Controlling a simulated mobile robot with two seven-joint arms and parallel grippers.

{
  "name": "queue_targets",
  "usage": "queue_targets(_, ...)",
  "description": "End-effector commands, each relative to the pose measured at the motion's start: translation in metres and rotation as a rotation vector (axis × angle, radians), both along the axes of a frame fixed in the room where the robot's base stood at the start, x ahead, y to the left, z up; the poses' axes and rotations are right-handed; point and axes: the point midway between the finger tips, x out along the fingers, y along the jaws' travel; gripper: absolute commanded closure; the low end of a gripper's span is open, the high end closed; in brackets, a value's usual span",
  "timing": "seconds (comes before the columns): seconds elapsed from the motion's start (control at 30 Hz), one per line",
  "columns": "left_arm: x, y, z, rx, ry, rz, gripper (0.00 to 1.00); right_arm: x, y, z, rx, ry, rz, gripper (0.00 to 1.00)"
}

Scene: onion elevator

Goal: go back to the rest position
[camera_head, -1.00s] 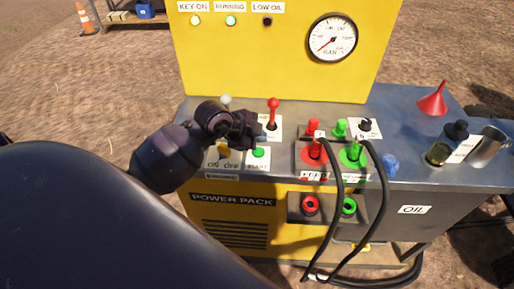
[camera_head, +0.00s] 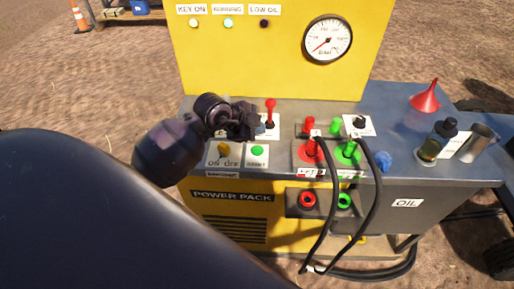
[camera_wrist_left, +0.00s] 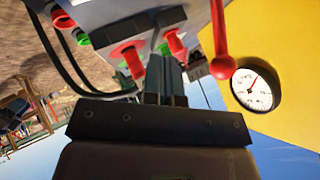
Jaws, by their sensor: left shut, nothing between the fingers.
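My left gripper (camera_head: 250,124) is over the left part of the power pack's grey top, close to the red-knobbed lever (camera_head: 270,108). In the left wrist view its fingers (camera_wrist_left: 165,70) are together with nothing between them, and the red lever knob (camera_wrist_left: 222,66) is just beside them. The power pack (camera_head: 232,198) is a yellow and grey machine. My right gripper is in neither view.
Red couplings (camera_head: 312,150) and green couplings (camera_head: 348,152) with black hoses (camera_head: 379,200) stand right of the gripper. A gauge (camera_head: 327,40) sits on the yellow panel. A red funnel (camera_head: 426,97), a small bottle (camera_head: 429,149) and a metal cup (camera_head: 477,143) are at the right.

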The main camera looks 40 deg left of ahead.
Motion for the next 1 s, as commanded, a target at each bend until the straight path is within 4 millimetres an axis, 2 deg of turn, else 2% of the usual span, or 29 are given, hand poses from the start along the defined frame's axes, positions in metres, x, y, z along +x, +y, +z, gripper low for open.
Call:
queue_targets(0.43, -0.002, -0.005, -0.001, -0.016, -0.007, -0.02, 1.0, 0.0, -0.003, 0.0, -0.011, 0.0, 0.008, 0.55)
queue_targets(0.57, -0.011, -0.024, -0.007, -0.091, -0.048, -0.104, 1.0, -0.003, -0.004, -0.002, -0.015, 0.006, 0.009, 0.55)
queue_targets(0.8, -0.037, -0.071, -0.004, -0.337, -0.247, -0.261, 1.0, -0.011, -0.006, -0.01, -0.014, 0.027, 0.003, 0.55)
queue_targets(1.0, -0.054, -0.085, 0.007, -0.519, -0.443, -0.228, 1.0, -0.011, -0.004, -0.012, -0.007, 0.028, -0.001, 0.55)
